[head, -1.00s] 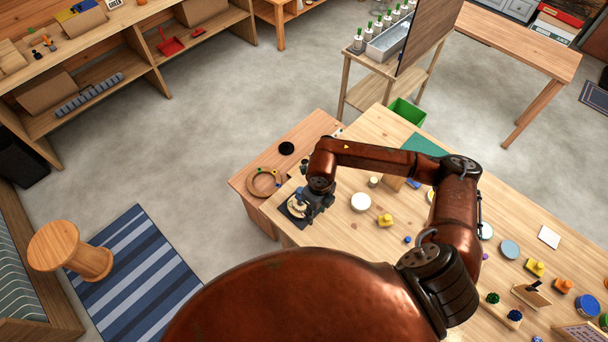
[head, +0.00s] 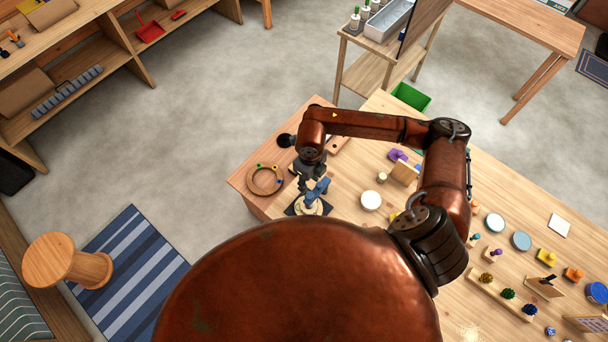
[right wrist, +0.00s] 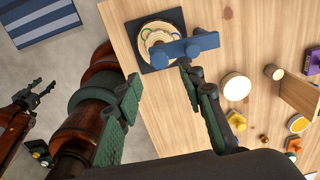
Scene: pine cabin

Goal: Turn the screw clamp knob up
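The blue screw clamp (head: 317,190) stands over a pale round disc on a dark square base (head: 292,209) at the near-left corner of the pine table. In the right wrist view the blue clamp (right wrist: 180,50) lies across the disc, just beyond my fingertips. Which part of it is the knob is hard to tell. My right gripper (head: 305,185) is beside the clamp on its far-left side. In the right wrist view its fingers (right wrist: 160,74) are apart with nothing between them.
A wooden ring (head: 251,183) lies on the lower wooden surface at left. A white disc (head: 371,200), a small peg (head: 382,178) and a purple piece (head: 397,155) are right of the clamp. Many small items crowd the table's right part. Bare floor lies to the left.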

